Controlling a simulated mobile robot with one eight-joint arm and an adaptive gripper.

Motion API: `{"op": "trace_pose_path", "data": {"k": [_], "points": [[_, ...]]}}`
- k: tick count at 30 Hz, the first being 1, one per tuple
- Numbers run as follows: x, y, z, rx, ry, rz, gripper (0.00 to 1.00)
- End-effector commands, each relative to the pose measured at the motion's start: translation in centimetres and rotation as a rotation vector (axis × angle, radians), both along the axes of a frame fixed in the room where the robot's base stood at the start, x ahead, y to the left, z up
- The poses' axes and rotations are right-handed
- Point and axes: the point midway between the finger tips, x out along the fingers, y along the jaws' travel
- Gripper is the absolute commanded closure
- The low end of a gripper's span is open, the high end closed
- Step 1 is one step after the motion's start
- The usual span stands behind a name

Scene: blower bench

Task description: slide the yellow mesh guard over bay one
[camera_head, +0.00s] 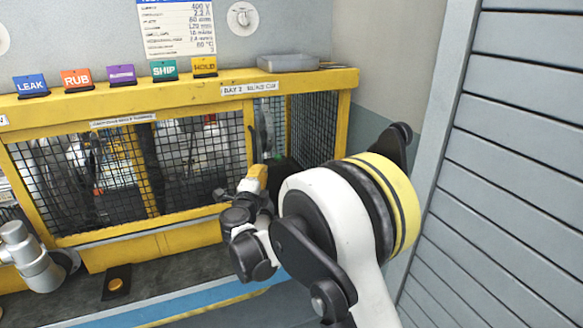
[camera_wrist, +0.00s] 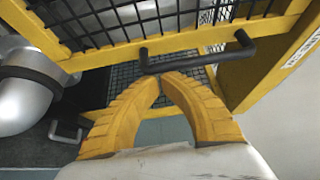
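The yellow mesh guard (camera_head: 190,146) stands at the front of the yellow-framed bench, its black mesh covering the left and middle part. In the wrist view its yellow lower rail (camera_wrist: 105,53) carries a black bar handle (camera_wrist: 195,60). My gripper (camera_head: 258,172) is in front of the guard's right end. In the wrist view my gripper's yellow fingers (camera_wrist: 162,78) come together at the tips, just at the near side of the bar. The bar runs across beyond the tips, not visibly between them. Whether they touch it, I cannot tell. My arm hides part of the right bay.
The right bay (camera_head: 303,128) shows a dark mesh side and dark contents. Coloured tags, including a green SHIP tag (camera_head: 165,70), stand on the top beam. A grey pipe elbow (camera_head: 30,258) is at lower left. A grey slatted wall (camera_head: 510,170) bounds the right.

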Motion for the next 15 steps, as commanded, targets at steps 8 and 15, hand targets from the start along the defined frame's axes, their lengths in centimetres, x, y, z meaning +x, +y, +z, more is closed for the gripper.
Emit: {"op": "trace_pose_path", "data": {"k": [8,15], "points": [[-3.2,10.1,0.0,0.000,0.000,0.009,1.00],[-5.8,18.2,0.0,0.000,0.000,0.008,1.00]]}}
